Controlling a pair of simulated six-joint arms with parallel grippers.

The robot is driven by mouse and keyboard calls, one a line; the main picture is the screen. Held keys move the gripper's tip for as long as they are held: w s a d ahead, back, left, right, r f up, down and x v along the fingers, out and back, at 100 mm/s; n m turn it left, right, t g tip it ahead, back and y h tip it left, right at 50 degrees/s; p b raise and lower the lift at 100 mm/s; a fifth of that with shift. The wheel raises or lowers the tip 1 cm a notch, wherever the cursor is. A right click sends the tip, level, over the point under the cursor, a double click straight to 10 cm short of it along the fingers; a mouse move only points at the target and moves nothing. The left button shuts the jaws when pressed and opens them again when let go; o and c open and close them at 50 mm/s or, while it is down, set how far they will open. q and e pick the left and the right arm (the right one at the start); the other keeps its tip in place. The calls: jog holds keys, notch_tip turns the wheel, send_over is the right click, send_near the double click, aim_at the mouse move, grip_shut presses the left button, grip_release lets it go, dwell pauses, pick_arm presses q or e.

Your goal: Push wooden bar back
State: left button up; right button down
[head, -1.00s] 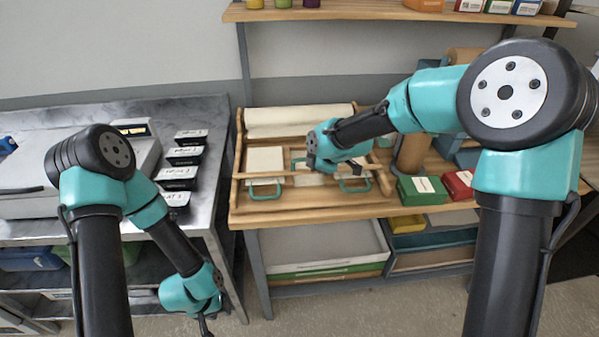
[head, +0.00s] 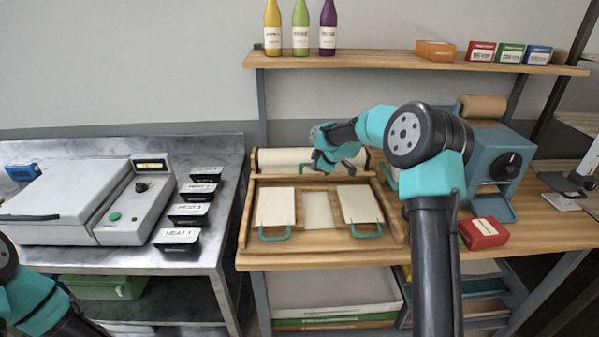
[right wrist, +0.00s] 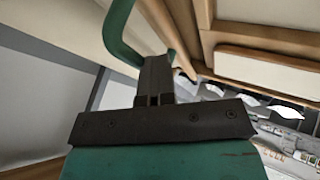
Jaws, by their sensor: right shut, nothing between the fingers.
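The wooden bar (head: 283,178) lies across the wooden tray (head: 245,222), close to the rear paper roll (head: 280,160) in the head view. My right gripper (head: 322,171) is at the bar's middle and hides part of it; I cannot tell if they touch. In the right wrist view the right gripper (right wrist: 155,78) is shut and empty, beside a green curved handle (right wrist: 122,35). In front of the bar lie two white panels, the left one (head: 275,207) and the right one (head: 360,204), with green handles. My left gripper is out of view.
A metal table with a white machine (head: 60,205) and several black labelled boxes (head: 188,214) stands at the left. A red box (head: 483,233) and a blue dispenser (head: 490,165) stand right of the tray. A shelf (head: 400,60) with bottles runs above.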

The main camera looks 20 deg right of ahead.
jog(key=shift+w+d, duration=0.2)
jog(key=shift+d, duration=0.05)
jog(key=shift+s, duration=0.1)
jog(key=s, duration=0.1)
jog(key=s+a, duration=0.1)
jog(key=s, duration=0.1)
jog(key=shift+s+a+f, duration=0.15)
jog(key=shift+a+f, duration=0.15)
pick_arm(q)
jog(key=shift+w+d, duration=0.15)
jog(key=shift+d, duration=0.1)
pick_arm(e)
jog(key=v, duration=1)
jog(key=shift+s, duration=0.25)
